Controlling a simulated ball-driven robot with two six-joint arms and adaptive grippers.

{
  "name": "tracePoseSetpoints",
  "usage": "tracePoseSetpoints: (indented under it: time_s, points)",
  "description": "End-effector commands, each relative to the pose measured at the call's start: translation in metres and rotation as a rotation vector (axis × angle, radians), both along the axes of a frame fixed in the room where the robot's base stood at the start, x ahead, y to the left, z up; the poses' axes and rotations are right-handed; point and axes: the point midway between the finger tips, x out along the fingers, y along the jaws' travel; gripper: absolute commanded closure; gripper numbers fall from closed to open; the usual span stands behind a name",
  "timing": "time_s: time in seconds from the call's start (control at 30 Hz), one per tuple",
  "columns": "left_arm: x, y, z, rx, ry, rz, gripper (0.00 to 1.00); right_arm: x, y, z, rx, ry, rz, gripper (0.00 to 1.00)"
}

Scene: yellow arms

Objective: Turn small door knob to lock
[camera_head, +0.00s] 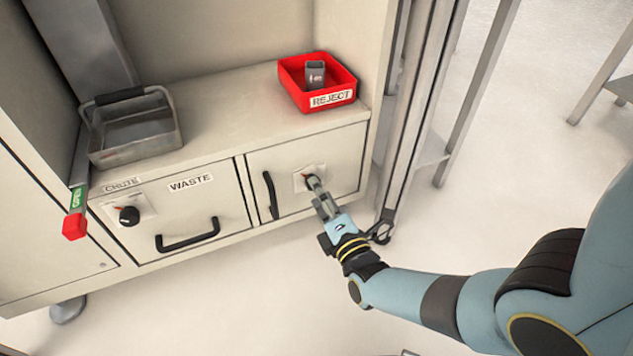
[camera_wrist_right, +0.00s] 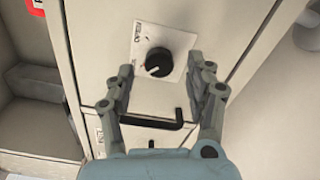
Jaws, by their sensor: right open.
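The small door (camera_head: 340,160) is closed, at the right of the cabinet front. Its black round knob (camera_wrist_right: 159,62) sits on a white plate (camera_wrist_right: 140,44) and has a light pointer line with a reddish tip. In the head view my gripper covers most of the knob, with part of the plate (camera_head: 299,184) showing. My right gripper (camera_wrist_right: 161,76) is open and empty, its fingertips apart on either side just below the knob in the wrist picture; I see no contact. It also shows in the head view (camera_head: 317,188). My left gripper is out of view.
The small door's black handle (camera_head: 270,195) stands left of the knob. The WASTE door (camera_head: 205,200) has its own knob (camera_head: 129,215) and handle (camera_head: 188,238). A red REJECT bin (camera_head: 345,97) and a metal tray (camera_head: 160,140) rest above. A metal post (camera_head: 405,120) stands close right.

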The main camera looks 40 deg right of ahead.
Motion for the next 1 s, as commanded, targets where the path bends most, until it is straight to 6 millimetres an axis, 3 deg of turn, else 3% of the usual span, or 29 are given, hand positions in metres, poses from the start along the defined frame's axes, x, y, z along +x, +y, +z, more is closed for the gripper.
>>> tracePoseSetpoints:
  time_s: [0.13,0.33,0.9,1.0]
  points:
    - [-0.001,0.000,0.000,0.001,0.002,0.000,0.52,-0.028,0.007,-0.001,0.001,0.003,0.000,0.45]
    - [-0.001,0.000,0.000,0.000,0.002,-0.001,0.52,-0.048,0.012,0.000,0.000,0.000,0.001,0.45]
    - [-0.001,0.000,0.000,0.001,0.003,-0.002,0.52,-0.050,0.012,0.000,0.000,0.000,0.001,0.45]
    - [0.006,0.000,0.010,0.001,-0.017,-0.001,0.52,-0.051,0.012,0.009,0.000,-0.003,0.001,0.45]
